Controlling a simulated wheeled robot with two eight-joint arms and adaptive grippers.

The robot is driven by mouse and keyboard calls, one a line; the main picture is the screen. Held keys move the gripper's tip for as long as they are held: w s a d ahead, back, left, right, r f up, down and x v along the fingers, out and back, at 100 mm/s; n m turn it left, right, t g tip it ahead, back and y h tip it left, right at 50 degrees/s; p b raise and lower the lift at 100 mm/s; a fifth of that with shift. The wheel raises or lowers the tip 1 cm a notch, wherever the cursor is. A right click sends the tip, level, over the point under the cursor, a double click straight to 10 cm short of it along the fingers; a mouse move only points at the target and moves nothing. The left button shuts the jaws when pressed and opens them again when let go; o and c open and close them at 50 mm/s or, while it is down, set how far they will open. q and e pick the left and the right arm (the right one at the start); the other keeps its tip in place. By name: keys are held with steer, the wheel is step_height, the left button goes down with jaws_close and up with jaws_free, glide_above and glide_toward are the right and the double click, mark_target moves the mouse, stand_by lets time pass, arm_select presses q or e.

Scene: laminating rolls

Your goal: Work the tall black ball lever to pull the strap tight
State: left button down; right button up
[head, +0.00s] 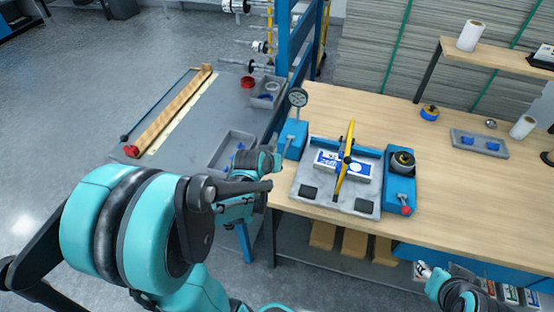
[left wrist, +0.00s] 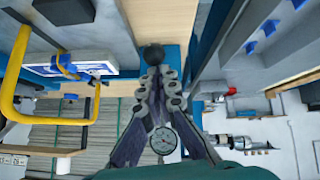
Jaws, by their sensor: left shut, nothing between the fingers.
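The tall lever's black ball (left wrist: 152,55) shows in the left wrist view, just past my left fingertips and apart from their grip. In the head view the ball is not clearly seen; my gripper covers that spot. My left gripper (head: 278,161) is shut and empty beside the blue block (head: 293,138) at the left of the strapping fixture; its fingers (left wrist: 163,75) meet in the wrist view. A white and blue box (head: 343,166) lies on the grey fixture plate (head: 318,205) under a yellow bar (head: 347,160). My right gripper (head: 424,268) is low at the right, its fingers too small to judge.
A round gauge (head: 298,97) stands above the blue block. A blue unit with a black knob (head: 402,160) and a red ball (head: 406,210) sits right of the plate. A blue post (head: 283,40) rises behind.

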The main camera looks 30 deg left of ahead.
arm_select(q)
steer(key=shift+s+d+f, duration=0.1)
steer(key=shift+s+f, duration=0.1)
steer(key=shift+f, duration=0.25)
steer(key=shift+s+f, duration=0.1)
steer(key=shift+w+r, duration=0.2)
steer(key=shift+r, duration=0.2)
steer(key=w+a+r+p+v, duration=0.1)
steer(key=p+v, duration=0.5)
steer(key=v, duration=0.5)
steer(key=shift+w+r+p, duration=0.3)
steer(key=shift+r+p, duration=0.05)
steer(key=shift+p, duration=0.05)
